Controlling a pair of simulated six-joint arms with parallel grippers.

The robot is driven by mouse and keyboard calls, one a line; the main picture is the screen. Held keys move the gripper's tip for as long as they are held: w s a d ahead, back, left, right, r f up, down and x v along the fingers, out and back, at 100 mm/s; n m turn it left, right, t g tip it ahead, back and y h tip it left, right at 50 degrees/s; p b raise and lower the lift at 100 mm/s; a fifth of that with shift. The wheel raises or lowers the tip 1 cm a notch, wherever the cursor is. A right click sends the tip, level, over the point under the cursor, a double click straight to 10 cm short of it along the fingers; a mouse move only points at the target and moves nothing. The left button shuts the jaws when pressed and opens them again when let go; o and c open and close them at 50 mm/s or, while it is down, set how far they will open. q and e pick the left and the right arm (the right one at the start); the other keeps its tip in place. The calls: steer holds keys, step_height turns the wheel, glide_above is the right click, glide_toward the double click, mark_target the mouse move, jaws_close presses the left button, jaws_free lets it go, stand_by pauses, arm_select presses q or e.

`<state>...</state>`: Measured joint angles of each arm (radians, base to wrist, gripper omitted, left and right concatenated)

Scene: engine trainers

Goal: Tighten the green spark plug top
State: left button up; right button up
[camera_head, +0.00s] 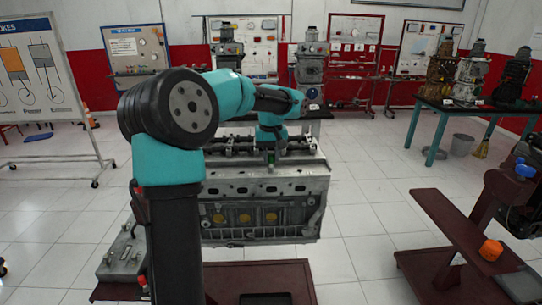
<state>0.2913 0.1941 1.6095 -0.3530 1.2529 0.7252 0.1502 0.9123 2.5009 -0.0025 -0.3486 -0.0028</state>
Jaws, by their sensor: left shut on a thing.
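The grey engine block (300,187) stands in the middle of the view, with its top facing up and several round yellow plugs on its front side. My left arm reaches over it from the left. My left gripper (271,157) points down at the top of the block, near its middle. It is shut on the green spark plug top (271,168), of which only a small green bit shows below the fingers. How far the plug sits in the block is too small to tell. My right gripper is not in view.
A dark red stand (250,281) is under the engine block. A dark red cart (448,225) with an orange part (491,250) stands at the right. A green table (475,110) with engines is at the back right. White tiled floor is free between them.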

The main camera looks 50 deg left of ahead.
mark_target(271, 154)
arm_select(q)
steer(key=m, duration=1.3)
steer(key=shift+m, duration=0.4)
steer(key=m, duration=1.3)
steer(key=o, duration=0.9)
steer(key=shift+o, duration=0.2)
steer(key=shift+r, duration=0.15)
step_height(271, 154, up, 17)
